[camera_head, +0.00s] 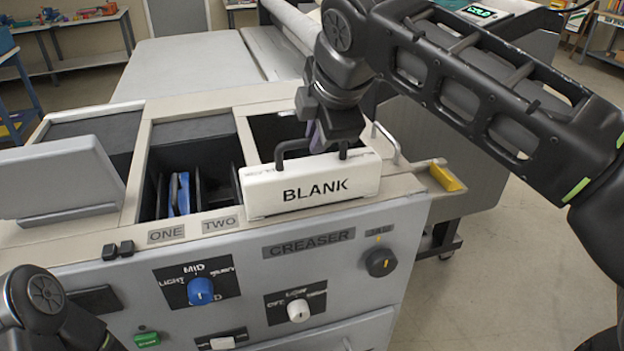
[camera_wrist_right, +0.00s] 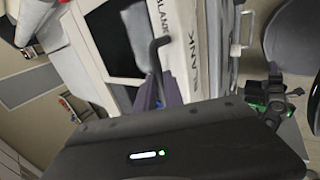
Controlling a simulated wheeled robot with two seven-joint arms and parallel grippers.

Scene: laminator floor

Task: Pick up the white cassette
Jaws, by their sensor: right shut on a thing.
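The white cassette (camera_head: 312,188), marked BLANK, is upright at the right bay of the creaser, in front of the bay's dark opening. I cannot tell whether its underside touches the rim. A dark handle (camera_head: 283,149) stands on its top. My right gripper (camera_head: 319,140) comes down from above and is shut on this handle. In the right wrist view the purplish fingers (camera_wrist_right: 160,92) are at the handle, and the white cassette (camera_wrist_right: 192,45) lies beyond them. My left arm shows only at the lower left; its gripper is out of view.
The creaser's front panel (camera_head: 309,246) carries knobs and switches. Left of the cassette, an open bay holds a blue item (camera_head: 179,194) between dark dividers. A grey raised lid (camera_head: 60,178) stands at the left. A yellow piece (camera_head: 446,177) and a metal handle (camera_head: 387,142) sit to the right.

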